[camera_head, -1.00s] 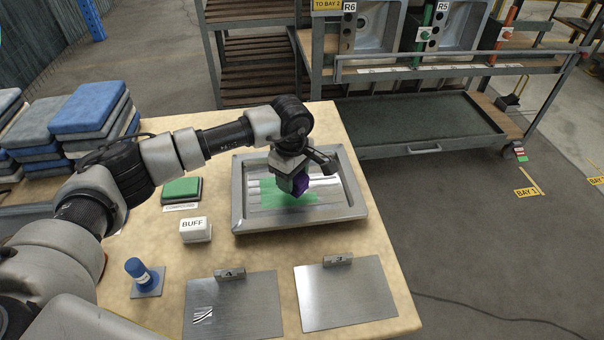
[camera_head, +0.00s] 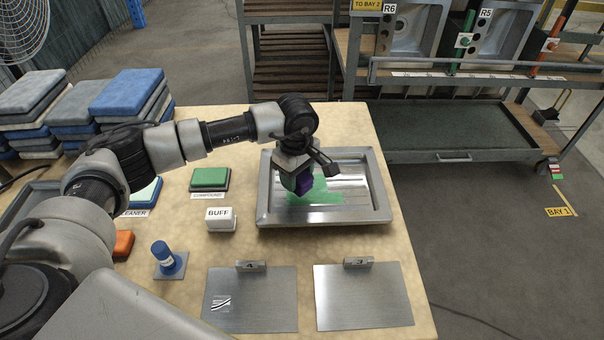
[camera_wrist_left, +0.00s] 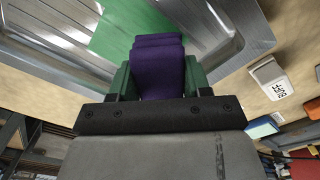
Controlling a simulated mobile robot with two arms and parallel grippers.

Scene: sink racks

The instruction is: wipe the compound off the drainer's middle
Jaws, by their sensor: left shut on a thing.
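The drainer (camera_head: 383,190) is a grey metal tray with a raised rim and ribbed middle, lying on the table. Green compound (camera_head: 328,200) covers part of its middle, with bare shiny metal around it. It also shows in the left wrist view (camera_wrist_left: 122,28). My left gripper (camera_head: 303,178) points down over the drainer's middle, left of centre. It is shut on a purple pad (camera_wrist_left: 160,65), held between its green fingers at the compound. The gripper hides part of the compound, and I cannot tell whether the pad touches the metal. My right gripper is out of view.
Left of the drainer are a white BUFF block (camera_head: 220,219), a green COMPOUND pad (camera_head: 210,178) and a blue-topped holder (camera_head: 165,258). Two metal plates (camera_head: 365,300) lie in front. Folded stacks (camera_head: 75,108) stand at the left.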

